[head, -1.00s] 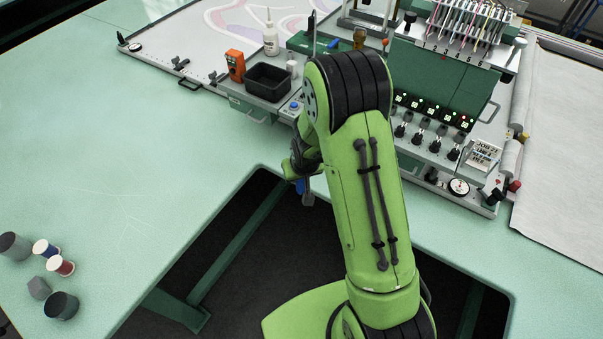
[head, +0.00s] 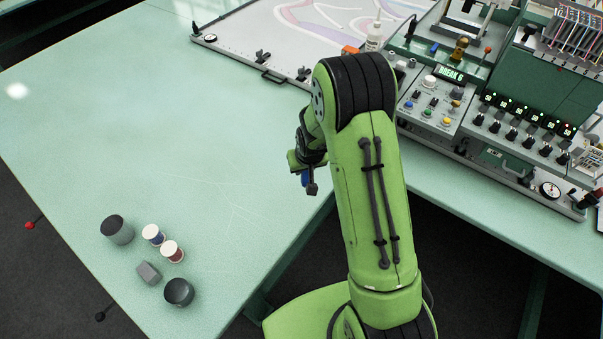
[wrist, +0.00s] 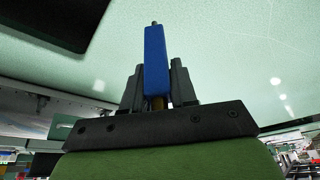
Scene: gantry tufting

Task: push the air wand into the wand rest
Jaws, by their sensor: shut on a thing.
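The air wand, a blue bar with a dark tip, shows in the wrist view (wrist: 155,58) upright between the dark fingers of my gripper (wrist: 155,88). My gripper is shut on it. In the head view my gripper (head: 307,172) hangs left of my arm above the pale green table, and a small part of the blue wand (head: 305,179) shows under it. I cannot pick out the wand rest; my arm hides part of the bench around the control panel.
The tufting machine (head: 535,95) and its control panel (head: 432,104) stand at the right. A white bottle (head: 374,38) and an orange box (head: 350,50) are behind my arm. Thread spools (head: 172,251) and dark cylinders (head: 117,229) sit at the table's (head: 190,180) lower left. The table's middle is clear.

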